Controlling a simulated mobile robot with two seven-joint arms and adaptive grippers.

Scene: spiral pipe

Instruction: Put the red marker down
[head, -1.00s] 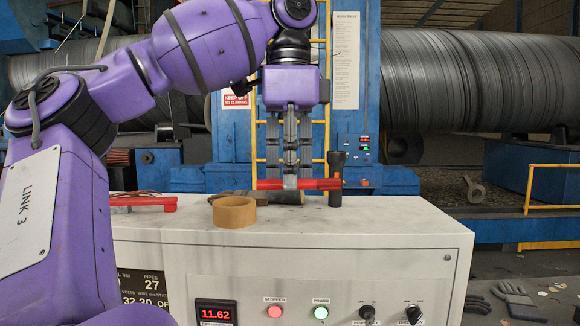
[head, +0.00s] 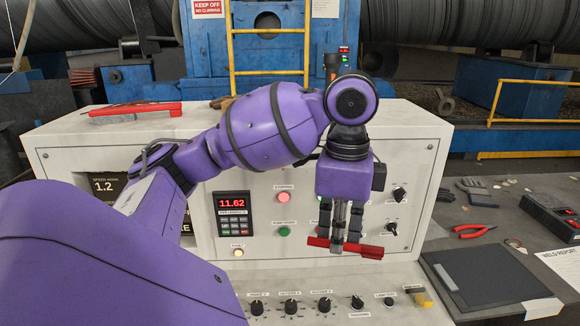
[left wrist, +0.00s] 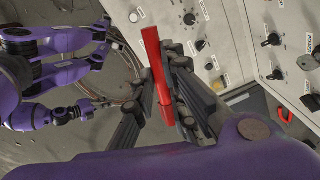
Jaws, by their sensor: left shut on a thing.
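The red marker (head: 368,251) is held crosswise at the fingertips of my left gripper (head: 340,243). It hangs roughly level in front of the cabinet's upright panel, over the lower control desk, and looks clear of both. The left wrist view also shows the marker (left wrist: 153,60) between the dark fingers of my left gripper (left wrist: 163,88), its middle partly covered. My right gripper is not in the head view.
The white cabinet (head: 60,140) carries a red-handled tool (head: 135,109) on top. The lower desk has a row of knobs (head: 291,306) and a yellow item (head: 423,299). At the right are a black clipboard (head: 480,280), red pliers (head: 472,231) and a meter box (head: 553,215).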

